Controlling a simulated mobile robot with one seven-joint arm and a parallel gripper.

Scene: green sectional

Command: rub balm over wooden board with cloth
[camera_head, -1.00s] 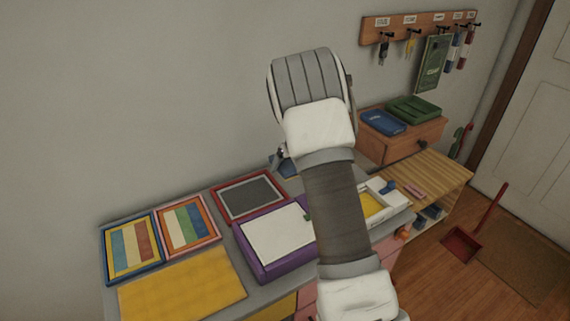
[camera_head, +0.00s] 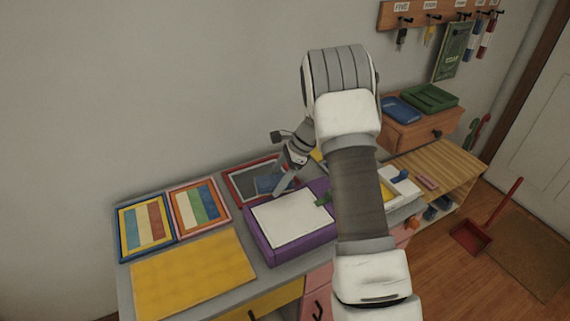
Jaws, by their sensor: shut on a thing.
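My gripper (camera_head: 278,191) points down over the cabinet top, at the left rear edge of the purple box (camera_head: 290,253). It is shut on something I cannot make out. A bluish-grey patch (camera_head: 264,185) shows beside its tip, over the dark panel of the red frame (camera_head: 232,184); I cannot tell if it is held. A yellow cloth-like sheet (camera_head: 190,272) lies at the front left. I cannot clearly identify the wooden board or the balm.
Two striped framed panels (camera_head: 146,228) lie at the left. My arm hides part of the cabinet's right side. A slatted wooden bench (camera_head: 440,162), a wooden box with blue and green trays (camera_head: 430,97), and a red dustpan (camera_head: 470,236) are at the right.

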